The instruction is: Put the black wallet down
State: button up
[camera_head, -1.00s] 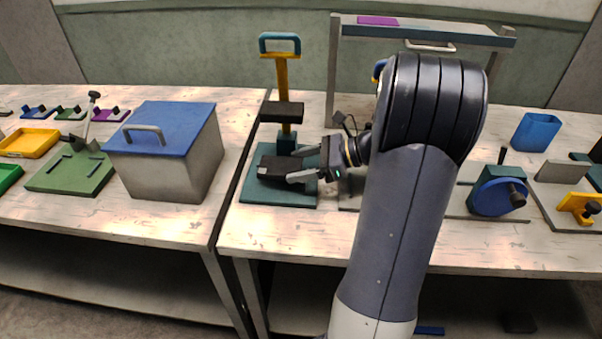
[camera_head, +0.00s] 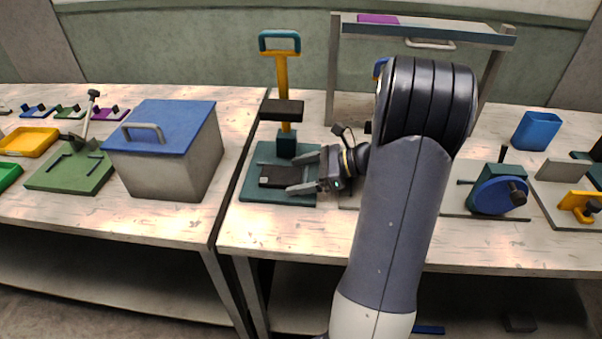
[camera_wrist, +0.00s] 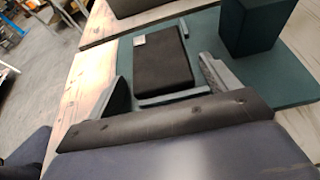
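The black wallet (camera_head: 279,177) lies flat on the teal base plate (camera_head: 252,194) of the stamping press, below its raised black head (camera_head: 281,110). A small pale patch shows on one corner of the wallet. In the wrist view the wallet (camera_wrist: 163,60) rests by low grey guide strips on the plate. My gripper (camera_head: 299,172) is open at the right side of the wallet, its fingers spread wide. In the wrist view the gripper (camera_wrist: 165,90) has one finger on each side of the wallet's near end, with visible gaps. My gripper holds nothing.
The press has a yellow column and a teal handle (camera_head: 279,40) on top. A grey box with a blue lid (camera_head: 163,128) stands on the left table. A blue wheel device (camera_head: 497,196) and a blue cup (camera_head: 537,130) are to the right. A shelf stands behind my arm.

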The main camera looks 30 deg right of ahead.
jog(key=shift+o, duration=0.2)
jog(key=shift+r, duration=0.1)
jog(key=shift+d+r, duration=0.1)
jog(key=shift+r, duration=0.05)
jog(key=v, duration=1.2)
jog(key=x, duration=1.2)
jog(key=shift+s, duration=0.1)
jog(key=shift+r, duration=1.6)
